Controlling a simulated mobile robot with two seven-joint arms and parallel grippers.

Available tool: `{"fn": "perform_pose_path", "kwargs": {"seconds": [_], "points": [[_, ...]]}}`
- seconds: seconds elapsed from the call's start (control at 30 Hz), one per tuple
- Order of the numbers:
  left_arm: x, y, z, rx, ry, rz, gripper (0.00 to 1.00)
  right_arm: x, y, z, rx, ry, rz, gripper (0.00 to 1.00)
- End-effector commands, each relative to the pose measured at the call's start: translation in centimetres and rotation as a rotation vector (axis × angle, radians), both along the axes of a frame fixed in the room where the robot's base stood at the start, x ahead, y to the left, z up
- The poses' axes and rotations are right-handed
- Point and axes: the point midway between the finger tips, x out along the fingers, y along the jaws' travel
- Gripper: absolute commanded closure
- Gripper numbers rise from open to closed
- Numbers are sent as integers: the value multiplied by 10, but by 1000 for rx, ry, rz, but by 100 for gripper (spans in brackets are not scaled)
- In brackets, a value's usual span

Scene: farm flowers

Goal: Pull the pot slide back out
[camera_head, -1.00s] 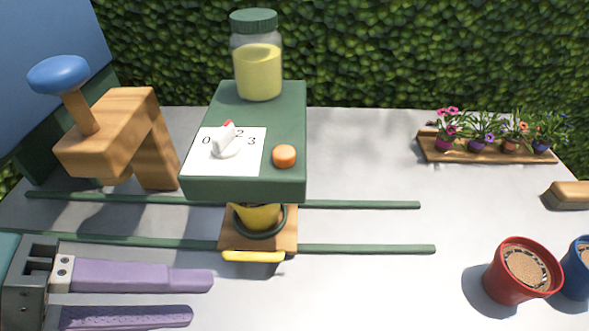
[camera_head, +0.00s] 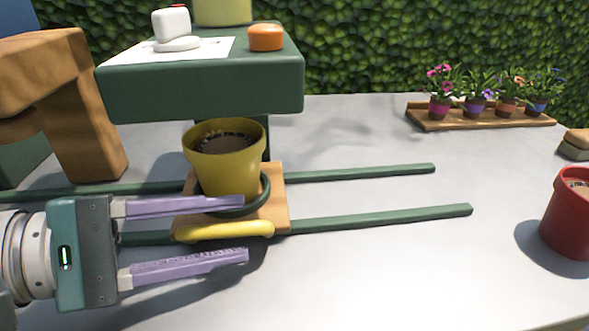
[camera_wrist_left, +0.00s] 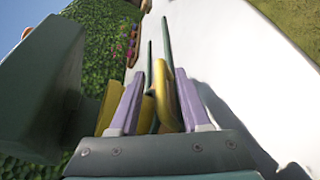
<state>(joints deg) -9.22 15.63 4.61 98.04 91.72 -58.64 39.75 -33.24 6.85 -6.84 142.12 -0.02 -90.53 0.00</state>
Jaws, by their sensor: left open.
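The pot slide (camera_head: 277,208) is a small wooden plate on two green rails, with a yellow handle (camera_head: 225,231) along its front edge. A yellow pot (camera_head: 224,160) filled with dark soil stands upright on it in a green ring, in front of and partly below the green dispenser box (camera_head: 200,85). My left gripper (camera_head: 246,228) is open, its purple fingers on either side of the handle, one behind and one in front. In the left wrist view the handle (camera_wrist_left: 163,95) shows between the fingers. Contact cannot be told. My right gripper is not in view.
The green rails (camera_head: 400,216) run on to the right over clear grey table. A wooden press stand (camera_head: 80,120) is at the left. A red pot (camera_head: 570,215) stands at the right edge, and a tray of small flowers (camera_head: 480,118) is at the back right.

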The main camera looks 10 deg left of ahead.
Motion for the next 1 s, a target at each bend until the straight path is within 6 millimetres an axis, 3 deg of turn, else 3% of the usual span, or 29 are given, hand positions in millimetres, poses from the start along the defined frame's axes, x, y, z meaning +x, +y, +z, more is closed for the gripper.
{"fn": "perform_pose_path", "kwargs": {"seconds": [0.23, 0.6, 1.0], "points": [[20, -30, -8, -2, 0, 0, 53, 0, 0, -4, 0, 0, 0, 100], [23, -35, -10, 2, 0, -1, 53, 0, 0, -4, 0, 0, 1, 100], [24, -35, -9, 0, -2, 0, 98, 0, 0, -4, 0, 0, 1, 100]]}}
